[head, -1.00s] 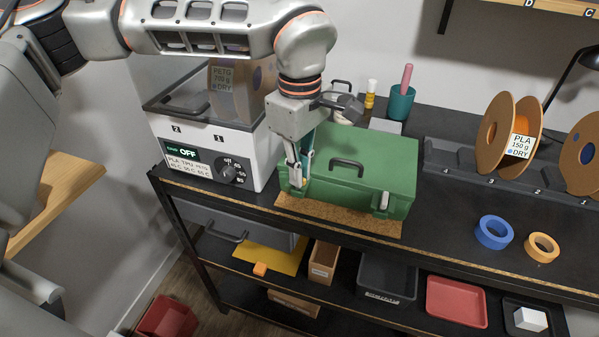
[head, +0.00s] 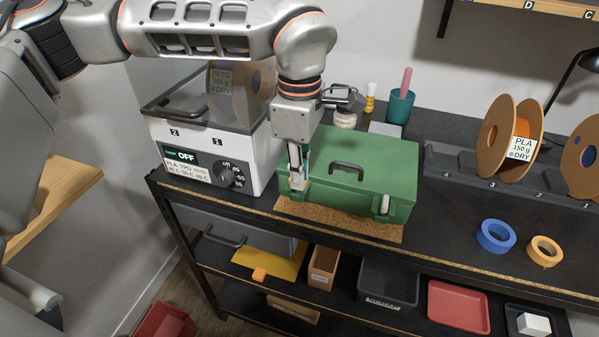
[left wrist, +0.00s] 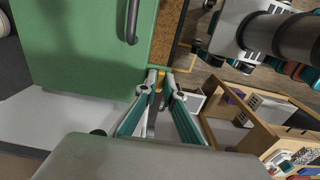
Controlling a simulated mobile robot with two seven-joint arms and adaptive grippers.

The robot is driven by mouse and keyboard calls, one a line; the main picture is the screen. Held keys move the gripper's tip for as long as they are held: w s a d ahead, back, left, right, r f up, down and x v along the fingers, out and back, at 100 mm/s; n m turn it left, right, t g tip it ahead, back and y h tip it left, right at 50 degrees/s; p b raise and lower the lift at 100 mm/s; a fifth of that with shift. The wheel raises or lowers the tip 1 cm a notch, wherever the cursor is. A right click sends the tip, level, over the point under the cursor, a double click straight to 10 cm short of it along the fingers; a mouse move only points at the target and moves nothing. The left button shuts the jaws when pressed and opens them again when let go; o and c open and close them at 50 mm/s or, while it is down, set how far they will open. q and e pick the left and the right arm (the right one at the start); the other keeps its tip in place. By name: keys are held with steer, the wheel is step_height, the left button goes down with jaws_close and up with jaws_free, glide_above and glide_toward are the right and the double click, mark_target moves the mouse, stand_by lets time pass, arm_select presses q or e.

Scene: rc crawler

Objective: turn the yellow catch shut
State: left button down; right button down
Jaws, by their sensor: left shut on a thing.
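A green case (head: 345,170) with a dark handle on its lid sits on a cork mat (head: 340,219) on the black bench. My left gripper (head: 297,184) points down at the case's front left corner. In the left wrist view its fingertips (left wrist: 160,83) are shut on the small yellow catch (left wrist: 159,79) at the edge of the green case (left wrist: 85,50). Most of the catch is hidden by the fingers, so its exact angle cannot be told. A pale catch (head: 384,204) shows at the front right of the case. My right gripper is not in view.
A white filament dryer (head: 208,150) stands close left of the case and my gripper. A teal cup (head: 400,106) stands behind. Blue tape (head: 495,236), orange tape (head: 544,251) and a spool (head: 508,140) are to the right. Bench is clear just right of the case.

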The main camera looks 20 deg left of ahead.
arm_select(q)
steer(key=c, duration=2.2)
jaws_free()
steer(key=shift+o, duration=0.2)
steer(key=shift+r, duration=4.05)
